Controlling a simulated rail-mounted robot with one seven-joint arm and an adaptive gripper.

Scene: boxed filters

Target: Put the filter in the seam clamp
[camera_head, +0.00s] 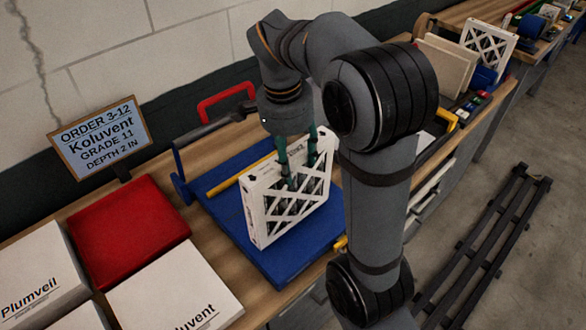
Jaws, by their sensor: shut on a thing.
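A white-framed filter (257,217) with a lattice face stands upright over the blue plate of what looks like the seam clamp (295,262). I cannot tell whether its bottom edge rests on the plate. My gripper (300,176) reaches down from above and is shut on the filter, its greenish fingers at the filter's upper part. The clamp has a blue bracket (181,178) at left, a dark bar (215,127) and a yellow strip (237,177) behind the filter. A red handle (226,100) shows behind the dark bar. My arm hides the clamp's right side.
An order sign (101,135) reads Koluvent, grade 11, depth 2 in. A red box (128,230) and white boxes marked Plumveil (35,275) and, partly readable, "luvent" (175,288) lie at left. Another lattice filter (489,48) stands far right. A dark rack (492,245) lies on the floor.

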